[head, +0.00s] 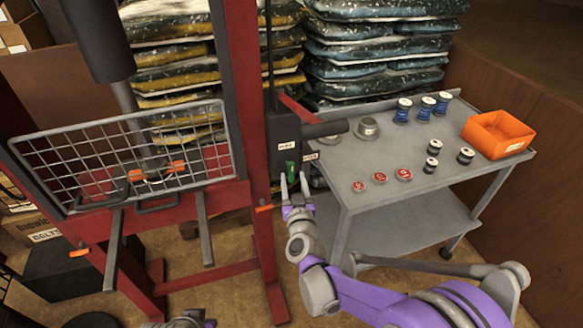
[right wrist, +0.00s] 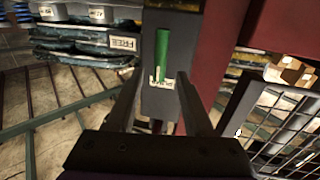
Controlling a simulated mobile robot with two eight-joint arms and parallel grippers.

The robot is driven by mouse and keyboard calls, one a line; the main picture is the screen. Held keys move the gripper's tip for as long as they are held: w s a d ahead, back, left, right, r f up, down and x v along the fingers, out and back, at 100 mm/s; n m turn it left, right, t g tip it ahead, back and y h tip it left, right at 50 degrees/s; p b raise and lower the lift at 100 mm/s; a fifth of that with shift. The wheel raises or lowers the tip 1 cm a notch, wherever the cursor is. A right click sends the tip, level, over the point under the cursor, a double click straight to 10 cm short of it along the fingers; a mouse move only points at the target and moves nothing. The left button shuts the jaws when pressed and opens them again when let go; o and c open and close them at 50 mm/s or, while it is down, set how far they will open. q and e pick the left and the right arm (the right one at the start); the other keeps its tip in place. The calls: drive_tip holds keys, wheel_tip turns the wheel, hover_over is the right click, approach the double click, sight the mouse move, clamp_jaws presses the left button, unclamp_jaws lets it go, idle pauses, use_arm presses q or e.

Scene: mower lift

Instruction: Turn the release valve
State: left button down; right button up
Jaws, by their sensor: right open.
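The release valve is a green part (head: 290,168) on a dark block (head: 283,152) at the right post of the red press. It also shows as an upright green bar in the right wrist view (right wrist: 161,55), with a small pale marked piece at its lower end. My right gripper (head: 294,181) is open and empty, just below and in front of the valve. In the right wrist view its two fingers (right wrist: 160,98) stand either side of the block's lower part; I cannot tell whether they touch it. Only a bit of my left arm shows at the bottom edge.
The red press frame (head: 243,90) with a wire guard (head: 75,160) fills the left. A grey cart (head: 345,190) stands close right of my right gripper, carrying spools, red-topped discs and an orange bin (head: 497,134). Stacked bags (head: 380,50) stand behind.

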sight(292, 170)
drive_tip(key=w, duration=0.5)
drive_tip(key=shift+a, duration=0.3)
clamp_jaws()
